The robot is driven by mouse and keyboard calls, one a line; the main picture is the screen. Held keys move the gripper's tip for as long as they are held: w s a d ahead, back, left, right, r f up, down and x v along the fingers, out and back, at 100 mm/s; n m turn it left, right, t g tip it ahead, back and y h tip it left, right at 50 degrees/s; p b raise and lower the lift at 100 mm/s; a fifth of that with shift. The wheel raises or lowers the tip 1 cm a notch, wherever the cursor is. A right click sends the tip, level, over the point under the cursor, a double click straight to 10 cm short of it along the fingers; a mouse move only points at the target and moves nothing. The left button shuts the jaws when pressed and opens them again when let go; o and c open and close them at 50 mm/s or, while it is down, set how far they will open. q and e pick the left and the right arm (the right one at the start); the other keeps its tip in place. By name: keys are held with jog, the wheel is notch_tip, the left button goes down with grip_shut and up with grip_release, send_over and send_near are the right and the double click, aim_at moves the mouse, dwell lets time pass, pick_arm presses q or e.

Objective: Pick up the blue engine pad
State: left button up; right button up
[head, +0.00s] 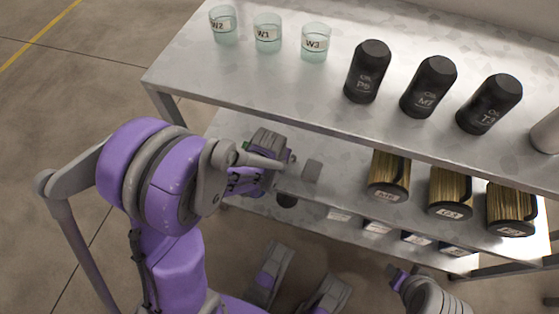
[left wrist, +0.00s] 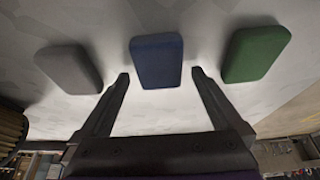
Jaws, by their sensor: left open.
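The blue engine pad (left wrist: 157,60) is a dark blue rounded block in the middle of the left wrist view, between a grey pad (left wrist: 70,67) and a green pad (left wrist: 256,53). My left gripper (left wrist: 160,76) is open and empty, with one finger on each side of the blue pad's near end. I cannot tell whether the fingers touch it. In the head view my left gripper (head: 282,160) is over the middle shelf, and the blue pad is hidden behind it. The grey pad (head: 312,170) shows just right of the gripper.
The metal top shelf (head: 190,60) overhangs the middle shelf (head: 335,160). It carries several glass beakers (head: 268,34) and black oil bottles (head: 369,72). Several ribbed filters (head: 389,174) stand to the right on the middle shelf, with small labelled items (head: 377,228) below.

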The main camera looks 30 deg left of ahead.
pick_arm(q)
jog(key=shift+f, duration=0.2)
dwell(0.3)
jog(key=c, duration=1.4)
jog(key=shift+r, duration=0.1)
jog(key=shift+r, duration=0.2)
jog(key=p+v, duration=0.1)
jog(key=v, duration=0.2)
jog(key=shift+r+p, duration=0.4)
jog(key=s+d, duration=0.1)
jog(key=s, duration=0.4)
jog(key=s+d, duration=0.1)
jog(key=s, duration=0.5)
jog(key=s+d+p, duration=0.1)
jog(key=s+d, duration=0.1)
jog(key=s, duration=0.3)
jog(key=shift+s+f, duration=0.1)
jog(key=shift+s, duration=0.1)
